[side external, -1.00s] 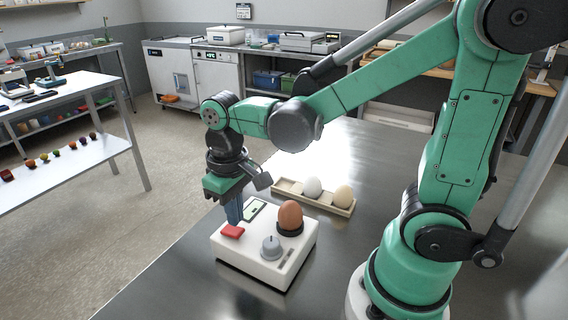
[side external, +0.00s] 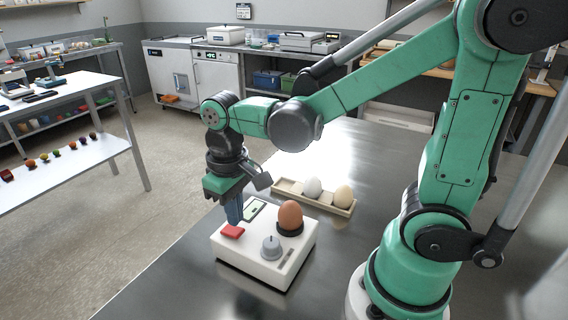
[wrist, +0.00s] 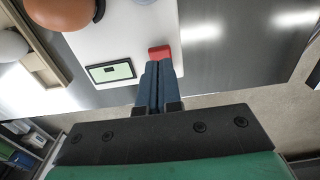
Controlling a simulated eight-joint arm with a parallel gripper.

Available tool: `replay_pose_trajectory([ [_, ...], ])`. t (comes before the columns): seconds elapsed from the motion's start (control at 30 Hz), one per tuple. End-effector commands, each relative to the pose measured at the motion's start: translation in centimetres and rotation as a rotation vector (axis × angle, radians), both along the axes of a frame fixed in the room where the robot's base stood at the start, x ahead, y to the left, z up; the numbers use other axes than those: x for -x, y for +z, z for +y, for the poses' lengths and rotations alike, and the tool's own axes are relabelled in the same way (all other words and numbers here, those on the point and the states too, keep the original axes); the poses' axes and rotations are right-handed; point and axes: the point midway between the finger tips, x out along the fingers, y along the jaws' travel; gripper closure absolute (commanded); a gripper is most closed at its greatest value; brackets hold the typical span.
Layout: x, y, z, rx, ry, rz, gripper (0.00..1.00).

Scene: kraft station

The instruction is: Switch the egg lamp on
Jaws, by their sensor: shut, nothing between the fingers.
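The egg lamp (side external: 252,262) is a white box on the steel table, with a red rocker switch (side external: 233,231), a grey knob (side external: 271,247), a small display (side external: 255,209) and a brown egg (side external: 290,214) on a dark ring. My gripper (side external: 235,221) is shut and empty, pointing down at the red switch. In the wrist view the blue fingertips (wrist: 158,66) meet side by side right at the edge of the red switch (wrist: 159,52). I cannot tell whether they touch it. The display (wrist: 111,71) lies left of the fingers and looks pale green.
A wooden tray (side external: 325,204) with a white egg (side external: 312,187) and a beige egg (side external: 343,196) stands behind the lamp. The steel table (side external: 185,275) is bare in front and to the left of the lamp.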

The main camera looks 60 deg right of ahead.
Motion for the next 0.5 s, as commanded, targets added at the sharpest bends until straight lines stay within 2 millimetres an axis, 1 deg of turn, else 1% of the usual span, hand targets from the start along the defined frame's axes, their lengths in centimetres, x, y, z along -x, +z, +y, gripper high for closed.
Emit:
replay_pose_trajectory([
  [0.5,-0.04,-0.66,0.0,0.0,0.0,0.0,1.0],
])
